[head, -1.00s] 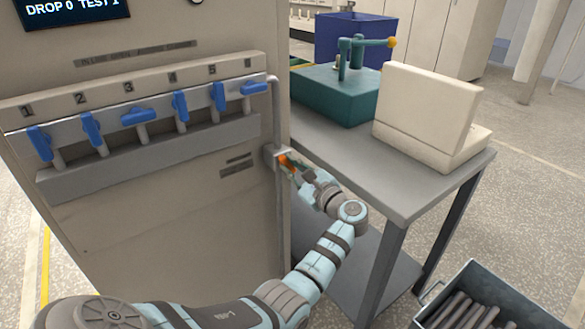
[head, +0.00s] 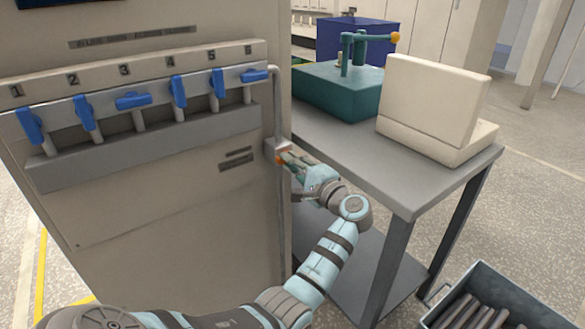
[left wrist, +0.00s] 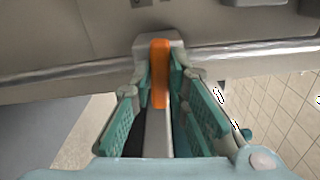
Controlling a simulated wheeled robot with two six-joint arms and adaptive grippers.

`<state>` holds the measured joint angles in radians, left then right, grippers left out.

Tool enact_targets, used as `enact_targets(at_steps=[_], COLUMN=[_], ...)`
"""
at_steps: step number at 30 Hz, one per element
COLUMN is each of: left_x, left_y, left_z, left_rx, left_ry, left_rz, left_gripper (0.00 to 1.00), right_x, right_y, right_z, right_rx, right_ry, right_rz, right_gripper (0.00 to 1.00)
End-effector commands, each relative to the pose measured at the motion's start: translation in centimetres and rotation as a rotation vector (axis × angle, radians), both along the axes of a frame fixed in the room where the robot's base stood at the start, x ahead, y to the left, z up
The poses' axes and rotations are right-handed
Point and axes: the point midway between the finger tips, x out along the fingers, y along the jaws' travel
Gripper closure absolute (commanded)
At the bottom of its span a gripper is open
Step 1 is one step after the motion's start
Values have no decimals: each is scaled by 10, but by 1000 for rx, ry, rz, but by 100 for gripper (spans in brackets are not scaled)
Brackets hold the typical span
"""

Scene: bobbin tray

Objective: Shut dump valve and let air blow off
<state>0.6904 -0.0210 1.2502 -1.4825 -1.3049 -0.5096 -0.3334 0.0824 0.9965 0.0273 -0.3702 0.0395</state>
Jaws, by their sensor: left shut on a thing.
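The dump valve is a small grey block (head: 271,149) on the pipe at the right edge of the beige cabinet, with an orange lever (head: 283,158). My left gripper (head: 288,161) is at the valve and shut on the lever. In the left wrist view the orange lever (left wrist: 160,72) stands between the two teal fingers of my left gripper (left wrist: 162,78), with the grey valve body (left wrist: 158,40) just beyond. The fingers hide part of the lever in the head view. My right gripper is not in view.
A row of blue-handled valves (head: 130,101), numbered, runs across the cabinet (head: 150,225). To the right, a grey table (head: 400,195) carries a teal press (head: 340,95) and a cream box (head: 435,105). A bin of dark rods (head: 475,315) stands on the floor.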

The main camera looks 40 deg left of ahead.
Motion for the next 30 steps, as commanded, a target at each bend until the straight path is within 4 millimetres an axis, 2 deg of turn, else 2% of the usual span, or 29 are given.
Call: enact_targets(at_steps=[9, 24, 25, 28, 30], left_x=[0, 0, 0, 0, 0], left_y=[0, 0, 0, 0, 0], left_z=[0, 0, 0, 0, 0], left_rx=[-33, -39, -39, -39, -40], left_ry=[-117, -138, -138, -138, -136], left_rz=[1, 1, 1, 1, 1], left_gripper=[100, 100, 84, 68, 65], right_x=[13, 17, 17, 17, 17], right_y=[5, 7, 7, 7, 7], right_z=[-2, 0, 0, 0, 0], right_rx=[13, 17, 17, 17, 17], right_ry=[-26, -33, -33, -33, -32], right_rz=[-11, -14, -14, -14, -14], right_gripper=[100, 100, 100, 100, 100])
